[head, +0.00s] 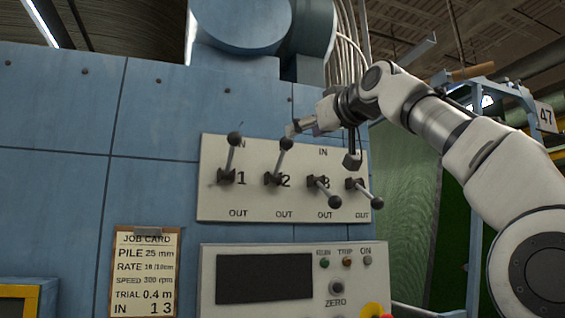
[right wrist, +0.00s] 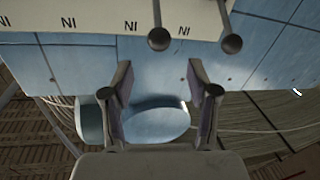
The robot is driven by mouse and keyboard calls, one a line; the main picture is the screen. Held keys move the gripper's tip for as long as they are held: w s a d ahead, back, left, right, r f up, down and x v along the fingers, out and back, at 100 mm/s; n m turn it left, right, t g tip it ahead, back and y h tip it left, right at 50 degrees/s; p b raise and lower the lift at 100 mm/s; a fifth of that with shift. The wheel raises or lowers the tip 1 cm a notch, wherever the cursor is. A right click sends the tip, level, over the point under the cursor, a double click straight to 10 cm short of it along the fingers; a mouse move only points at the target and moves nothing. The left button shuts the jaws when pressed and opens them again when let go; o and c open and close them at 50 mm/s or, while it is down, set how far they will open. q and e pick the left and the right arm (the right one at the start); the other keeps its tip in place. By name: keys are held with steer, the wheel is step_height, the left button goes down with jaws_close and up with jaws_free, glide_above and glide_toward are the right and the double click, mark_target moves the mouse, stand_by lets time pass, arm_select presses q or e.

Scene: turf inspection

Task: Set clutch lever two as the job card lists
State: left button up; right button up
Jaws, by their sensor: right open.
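Clutch lever two (head: 280,162) points up towards IN on the white lever panel (head: 212,200). Lever one (head: 231,156) also points up. Lever three (head: 324,192) and the fourth lever (head: 365,190) point down towards OUT. The job card (head: 146,272) reads IN 1 3. My right gripper (head: 297,128) is at lever two's knob, just to its upper right. In the upside-down right wrist view, my right gripper (right wrist: 160,80) is open and empty, with lever two's knob (right wrist: 159,39) beyond the fingertips. Lever one's knob (right wrist: 232,43) is further right. My left gripper is not in view.
A control box (head: 225,255) with a dark screen, lamps and a ZERO knob sits below the lever panel. A yellow-and-red button (head: 373,310) is at its lower right. Blue machine casing (head: 60,150) surrounds the panel. Green turf (head: 408,200) hangs behind my right arm.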

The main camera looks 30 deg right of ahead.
mark_target(290, 141)
steer(key=w+p, duration=0.7)
steer(key=p, duration=0.1)
steer(key=shift+w+d+r, duration=0.25)
steer(key=shift+w, duration=0.05)
steer(key=shift+w+f+p, duration=0.3)
steer(key=shift+w+p, duration=0.05)
steer(key=shift+p, duration=0.35)
steer(key=shift+w+f, duration=0.25)
jaws_close()
